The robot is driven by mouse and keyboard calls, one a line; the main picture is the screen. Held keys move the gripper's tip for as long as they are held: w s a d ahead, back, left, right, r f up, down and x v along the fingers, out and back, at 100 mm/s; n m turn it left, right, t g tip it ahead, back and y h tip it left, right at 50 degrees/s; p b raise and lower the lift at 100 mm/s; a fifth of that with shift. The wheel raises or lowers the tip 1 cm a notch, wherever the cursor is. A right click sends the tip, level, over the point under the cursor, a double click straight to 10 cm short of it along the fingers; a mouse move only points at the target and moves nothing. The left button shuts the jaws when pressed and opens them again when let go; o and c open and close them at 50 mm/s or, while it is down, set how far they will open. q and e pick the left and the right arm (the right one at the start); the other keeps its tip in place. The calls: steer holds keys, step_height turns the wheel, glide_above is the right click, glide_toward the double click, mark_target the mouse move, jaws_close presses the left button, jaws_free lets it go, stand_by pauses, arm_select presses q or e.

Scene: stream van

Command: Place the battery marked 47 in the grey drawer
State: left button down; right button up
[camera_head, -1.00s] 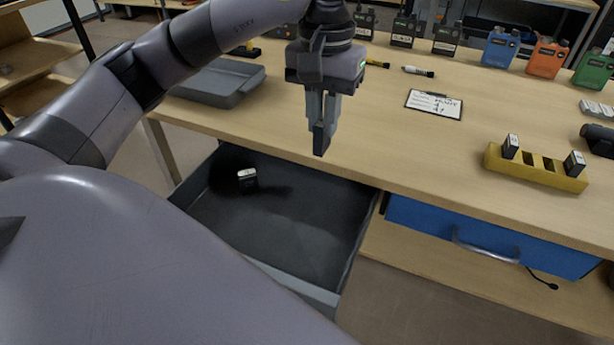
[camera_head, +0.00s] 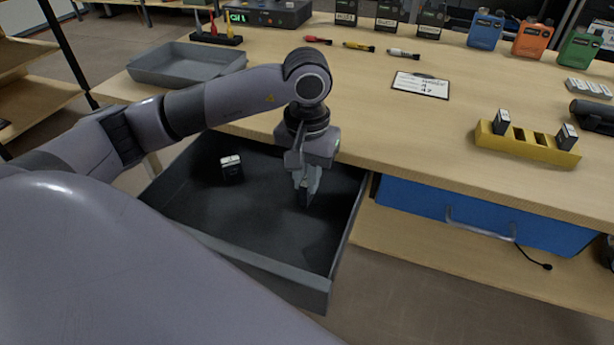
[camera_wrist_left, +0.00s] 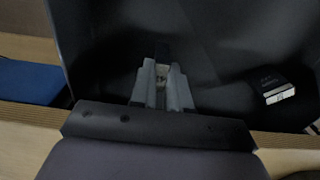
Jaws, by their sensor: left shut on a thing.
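The grey drawer (camera_head: 262,262) is pulled open below the table's front edge. My left gripper (camera_head: 306,194) reaches down into the right part of the drawer, fingers pointing downward. It is shut on a small dark battery (camera_wrist_left: 162,51), which shows at the fingertips in the left wrist view; its marking cannot be read. I cannot tell whether this battery touches the drawer floor. Another dark battery with a white top (camera_head: 231,168) stands in the drawer further left; it also shows in the left wrist view (camera_wrist_left: 271,86). My right gripper is not in view.
A yellow holder (camera_head: 527,146) with two batteries stands on the table at the right. A blue drawer (camera_head: 470,213) is shut beside the grey one. A grey tray (camera_head: 187,66), a clipboard (camera_head: 421,85), markers and several radios are on the table.

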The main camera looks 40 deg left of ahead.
arm_select(q)
steer(key=shift+f, duration=0.25)
steer(key=c, duration=1.1)
jaws_free()
steer(key=shift+r, duration=0.1)
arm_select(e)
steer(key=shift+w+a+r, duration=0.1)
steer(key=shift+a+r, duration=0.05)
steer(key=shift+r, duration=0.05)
arm_select(q)
steer(key=shift+r, duration=0.2)
step_height(320, 180, up, 12)
steer(key=p, duration=0.1)
steer(key=shift+p, duration=0.4)
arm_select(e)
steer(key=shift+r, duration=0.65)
